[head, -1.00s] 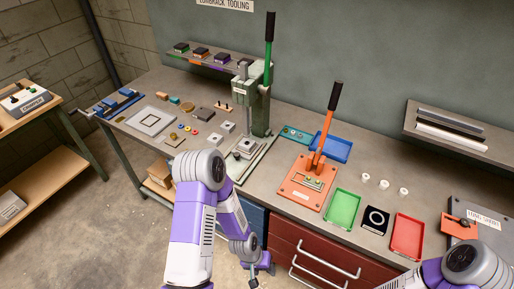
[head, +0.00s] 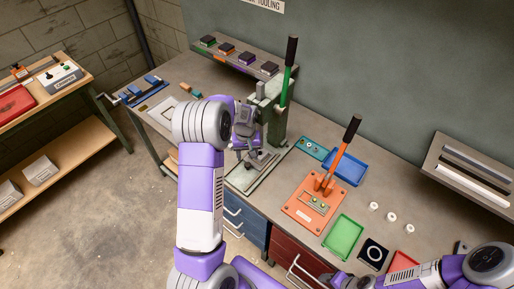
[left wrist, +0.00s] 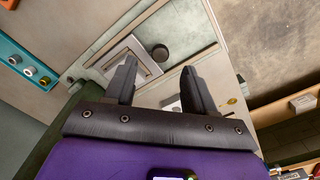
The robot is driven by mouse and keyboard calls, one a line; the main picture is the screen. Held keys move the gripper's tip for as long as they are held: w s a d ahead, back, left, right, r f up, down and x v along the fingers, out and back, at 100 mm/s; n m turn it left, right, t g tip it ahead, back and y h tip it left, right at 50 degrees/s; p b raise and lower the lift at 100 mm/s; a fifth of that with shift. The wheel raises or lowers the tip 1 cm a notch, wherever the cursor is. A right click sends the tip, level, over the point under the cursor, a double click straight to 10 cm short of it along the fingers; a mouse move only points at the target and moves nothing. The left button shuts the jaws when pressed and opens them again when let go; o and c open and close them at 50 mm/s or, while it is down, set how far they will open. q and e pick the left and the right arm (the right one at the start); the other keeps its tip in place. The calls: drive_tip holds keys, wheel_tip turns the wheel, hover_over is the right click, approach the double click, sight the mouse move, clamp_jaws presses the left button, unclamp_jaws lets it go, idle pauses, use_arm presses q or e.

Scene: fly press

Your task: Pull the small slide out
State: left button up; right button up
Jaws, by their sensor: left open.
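The small slide is a pale plate at the foot of the green press (head: 274,125); in the head view its base (head: 240,182) shows around my gripper. In the left wrist view I see a light metal plate with a raised square block (left wrist: 122,66) and a dark round knob (left wrist: 160,52) beside it. My left gripper (head: 247,163) is over the front of the press base, fingers pointing down. In the left wrist view the two fingers (left wrist: 159,75) are apart with nothing between them. The knob lies beyond the fingertips. My right gripper (head: 343,281) is partly visible at the bottom edge.
The orange toggle press (head: 312,208), green tray (head: 343,237) and blue tray (head: 346,167) stand to the right. A teal plate (head: 313,147) lies beside the green press. Its green-handled lever (head: 289,75) rises above it. A shelf with dark blocks (head: 235,54) is behind.

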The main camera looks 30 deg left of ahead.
sight(248, 164)
use_arm(q)
drive_tip(key=shift+w+a+f, duration=0.15)
drive_tip(key=shift+w+a, duration=0.2)
drive_tip(key=shift+w, duration=0.2)
drive_tip(key=f, duration=0.6)
drive_tip(key=shift+s+f+p, duration=0.2)
drive_tip(key=shift+s+p, duration=0.05)
drive_tip(key=shift+p, duration=0.05)
drive_tip(key=shift+s, duration=0.1)
clamp_jaws()
